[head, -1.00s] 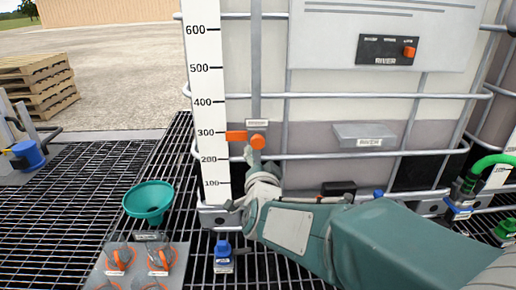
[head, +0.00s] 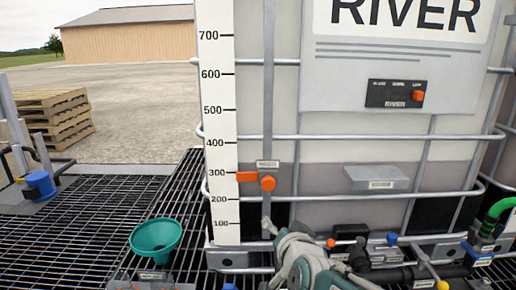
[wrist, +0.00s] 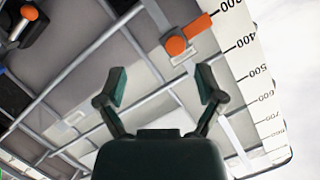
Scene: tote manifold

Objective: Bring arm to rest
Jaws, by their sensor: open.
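My gripper (wrist: 162,88) is open and empty in the wrist view, its two dark green fingers spread apart. Beyond the fingers are the tote's wall and bars, seen from a steep tilt. In the head view my arm is low at the bottom centre, in front of the tote (head: 330,215). The gripper end (head: 268,230) points toward the tote's lower front, below the orange knob (head: 268,183). The knob also shows in the wrist view (wrist: 176,46), past the fingers and apart from them. The rest of the arm runs out of the bottom edge.
A white level scale (head: 221,125) stands on the tote's left. Valves and pipes (head: 400,274) with a green hose (head: 503,207) lie low at right. A green funnel (head: 156,236) stands on the black grating (head: 90,215) at left. Wooden pallets (head: 50,120) are behind it.

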